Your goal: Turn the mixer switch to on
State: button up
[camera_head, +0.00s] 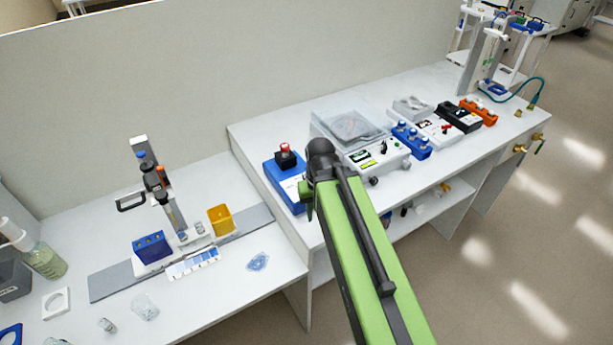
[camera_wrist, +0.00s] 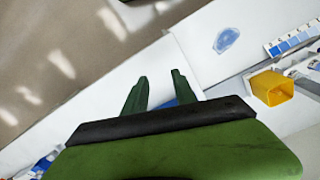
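A blue box-shaped device (camera_head: 284,181) with a black-and-red top part (camera_head: 286,155) stands on the raised bench, just left of my arm; it may be the mixer. I cannot make out a switch on it. My gripper shows in the wrist view (camera_wrist: 160,94), with two green fingers apart and nothing between them. A bit of blue (camera_wrist: 170,103) shows behind the fingers, mostly hidden. In the head view my arm reaches over the bench edge and hides most of the gripper. I cannot tell whether the fingers touch anything.
A grey-white instrument (camera_head: 374,158) with a clear lid and front controls stands right of my arm. Blue (camera_head: 412,140), black (camera_head: 459,117) and orange (camera_head: 479,111) units stand farther right. A yellow cup (camera_head: 220,219) and a stand (camera_head: 157,184) are on the lower left bench.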

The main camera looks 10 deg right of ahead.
jog(key=w+r+p, duration=0.6)
jog(key=r+p, duration=0.4)
jog(key=w+r+p, duration=0.7)
jog(key=r+p, duration=0.2)
jog(key=r, duration=0.1)
jog(key=f+b, duration=1.2)
jog(key=a+f+b, duration=0.1)
jog(key=f+b, duration=0.5)
jog(key=shift+s+f, duration=0.1)
jog(key=shift+s, duration=0.05)
jog(key=shift+d, duration=0.1)
jog(key=shift+c, duration=0.2)
grip_shut()
jog(key=shift+d, duration=0.1)
